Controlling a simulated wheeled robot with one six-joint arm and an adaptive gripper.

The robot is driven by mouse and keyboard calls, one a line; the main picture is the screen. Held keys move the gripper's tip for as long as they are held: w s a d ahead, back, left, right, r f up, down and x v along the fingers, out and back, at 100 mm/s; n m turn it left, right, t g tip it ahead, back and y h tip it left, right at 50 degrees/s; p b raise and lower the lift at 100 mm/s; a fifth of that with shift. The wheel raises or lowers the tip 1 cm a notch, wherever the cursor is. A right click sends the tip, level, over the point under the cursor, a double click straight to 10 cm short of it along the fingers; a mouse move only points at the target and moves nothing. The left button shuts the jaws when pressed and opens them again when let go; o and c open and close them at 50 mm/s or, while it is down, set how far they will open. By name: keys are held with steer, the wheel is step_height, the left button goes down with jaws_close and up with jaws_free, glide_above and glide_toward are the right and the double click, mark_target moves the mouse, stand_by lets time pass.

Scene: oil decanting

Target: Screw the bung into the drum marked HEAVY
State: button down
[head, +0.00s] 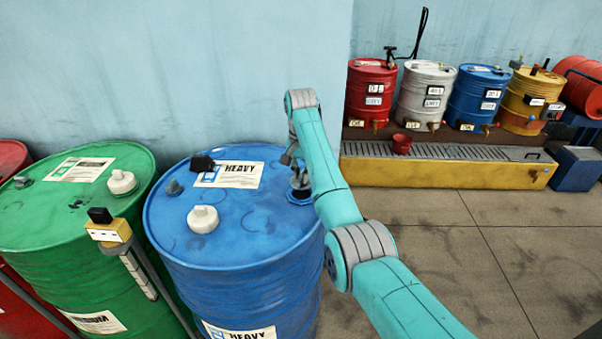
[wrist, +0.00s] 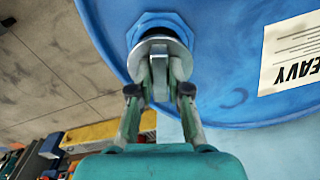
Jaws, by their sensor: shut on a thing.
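The blue drum marked HEAVY (head: 258,262) stands upright, with its name on a white label on the lid (head: 226,174) and another on its side. In the wrist view its lid (wrist: 112,40) fills the top, with part of the HEAVY label (wrist: 290,60) at right. My gripper (wrist: 161,78) is shut on the grey metal bung (wrist: 158,44), gripping its upright tab. The bung is at the blue hexagonal opening (wrist: 150,20) near the lid's edge; how deep it sits is hidden. In the head view my gripper (head: 298,180) is over the lid's right side, partly behind my arm.
A white cap (head: 202,219) and a black block (head: 202,163) are on the blue lid. A green drum (head: 75,210) stands close at left, with a yellow device (head: 108,232) in front. Small drums stand on a yellow-fronted rack (head: 440,174) at right. The floor (head: 480,240) there is clear.

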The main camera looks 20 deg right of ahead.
mark_target(301, 175)
steer(key=shift+f, duration=1.8)
steer(key=c, duration=1)
jaws_free()
steer(key=shift+c, duration=0.2)
steer(key=shift+r, duration=0.1)
steer(key=shift+r, duration=3.65)
